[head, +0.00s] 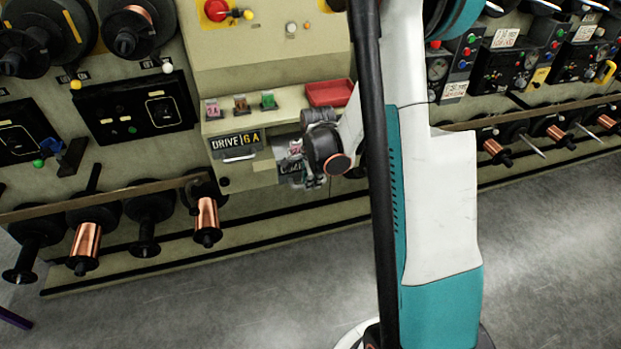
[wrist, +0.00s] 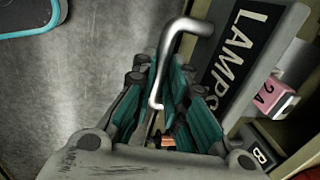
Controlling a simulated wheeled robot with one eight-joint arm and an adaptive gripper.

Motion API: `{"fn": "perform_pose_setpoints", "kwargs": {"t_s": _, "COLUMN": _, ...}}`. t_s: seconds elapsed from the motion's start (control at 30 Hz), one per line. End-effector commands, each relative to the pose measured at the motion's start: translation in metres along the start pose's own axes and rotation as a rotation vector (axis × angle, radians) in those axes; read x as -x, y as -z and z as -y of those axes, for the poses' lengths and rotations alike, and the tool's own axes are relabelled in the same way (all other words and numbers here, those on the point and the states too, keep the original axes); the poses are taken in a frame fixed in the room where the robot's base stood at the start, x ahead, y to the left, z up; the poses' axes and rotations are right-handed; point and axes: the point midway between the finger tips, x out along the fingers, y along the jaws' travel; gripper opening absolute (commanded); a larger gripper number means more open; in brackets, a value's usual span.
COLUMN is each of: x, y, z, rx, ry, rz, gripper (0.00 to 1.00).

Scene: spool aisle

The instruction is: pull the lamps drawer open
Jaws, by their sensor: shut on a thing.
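The lamps drawer (wrist: 240,50) fills the upper right of the wrist view, with a black label reading LAMPS. Its bent metal bar handle (wrist: 185,27) runs from the front down between the teal-padded fingers of my gripper (wrist: 160,85), which is shut on it. In the head view, my gripper (head: 303,160) is at the drawer's front, and the arm and gripper hide most of the drawer. A pink block marked 2A (wrist: 276,97) shows just past the upper edge of the drawer front.
A drawer labelled DRIVE 6A (head: 237,143) with its own handle is just left. A red tray (head: 330,92) and small coloured boxes sit on the ledge above. Copper spools (head: 207,218) stick out along the low rail. The grey floor (head: 210,300) in front is clear.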

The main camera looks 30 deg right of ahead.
Motion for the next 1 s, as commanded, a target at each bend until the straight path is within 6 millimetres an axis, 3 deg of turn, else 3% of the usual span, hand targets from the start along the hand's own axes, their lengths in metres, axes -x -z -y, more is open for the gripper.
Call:
{"fn": "perform_pose_setpoints", "kwargs": {"t_s": 0.23, "x": 0.0, "y": 0.0, "z": 0.0, "rx": 0.0, "ry": 0.0, "rz": 0.0, "gripper": 0.0}}
{"fn": "perform_pose_setpoints", "kwargs": {"t_s": 0.27, "x": 0.0, "y": 0.0, "z": 0.0, "rx": 0.0, "ry": 0.0, "rz": 0.0, "gripper": 0.15}}
{"fn": "perform_pose_setpoints", "kwargs": {"t_s": 0.3, "x": 0.0, "y": 0.0, "z": 0.0, "rx": 0.0, "ry": 0.0, "rz": 0.0, "gripper": 0.24}}
{"fn": "perform_pose_setpoints", "kwargs": {"t_s": 0.37, "x": 0.0, "y": 0.0, "z": 0.0, "rx": 0.0, "ry": 0.0, "rz": 0.0, "gripper": 0.33}}
{"fn": "perform_pose_setpoints", "kwargs": {"t_s": 0.77, "x": 0.004, "y": 0.0, "z": 0.0, "rx": 0.0, "ry": 0.0, "rz": 0.0, "gripper": 0.33}}
{"fn": "perform_pose_setpoints", "kwargs": {"t_s": 1.0, "x": 0.031, "y": 0.0, "z": 0.0, "rx": 0.0, "ry": 0.0, "rz": 0.0, "gripper": 0.33}}
